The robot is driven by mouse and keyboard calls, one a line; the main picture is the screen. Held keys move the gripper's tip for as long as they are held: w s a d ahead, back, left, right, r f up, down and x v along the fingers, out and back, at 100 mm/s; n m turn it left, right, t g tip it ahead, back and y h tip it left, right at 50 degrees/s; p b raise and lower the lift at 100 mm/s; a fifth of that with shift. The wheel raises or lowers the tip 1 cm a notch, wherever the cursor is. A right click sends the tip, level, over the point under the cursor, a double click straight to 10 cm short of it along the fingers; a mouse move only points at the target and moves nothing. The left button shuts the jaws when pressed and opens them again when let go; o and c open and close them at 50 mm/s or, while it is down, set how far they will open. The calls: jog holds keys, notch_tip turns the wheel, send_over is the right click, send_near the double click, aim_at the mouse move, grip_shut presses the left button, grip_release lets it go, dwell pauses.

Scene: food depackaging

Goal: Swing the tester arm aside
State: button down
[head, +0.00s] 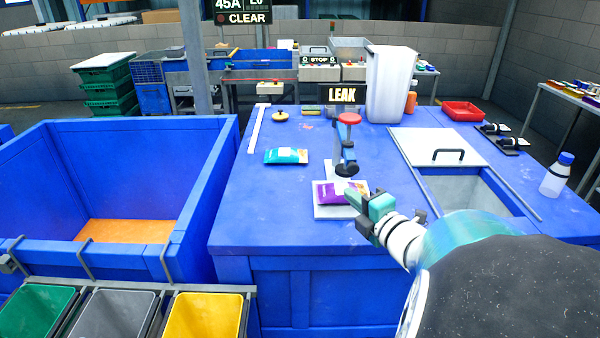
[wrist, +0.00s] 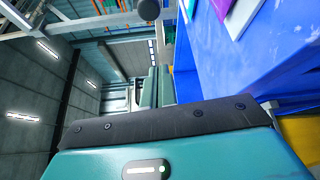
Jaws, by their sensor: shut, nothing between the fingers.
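The tester arm (head: 346,140) stands over the blue table in the head view, with a red knob on top, a blue body and a dark round foot. The foot hangs over the far right part of a purple packet (head: 335,193); I cannot tell whether they touch. The packet lies on a pale plate (head: 322,211). My gripper (head: 357,208) is shut and empty at the plate's right front side, apart from the arm's knob.
A LEAK sign (head: 342,95) and a white bin (head: 389,85) stand behind. A teal packet (head: 286,156) lies left of the tester. An open hatch with a handled lid (head: 440,147) is at the right. A deep blue crate (head: 120,150) stands left.

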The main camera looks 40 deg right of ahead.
jog(key=w+d, duration=0.4)
jog(key=w, duration=0.3)
jog(key=shift+d, duration=0.15)
jog(key=shift+s+d+r, duration=0.1)
jog(key=shift+s+d, duration=0.05)
dwell(0.3)
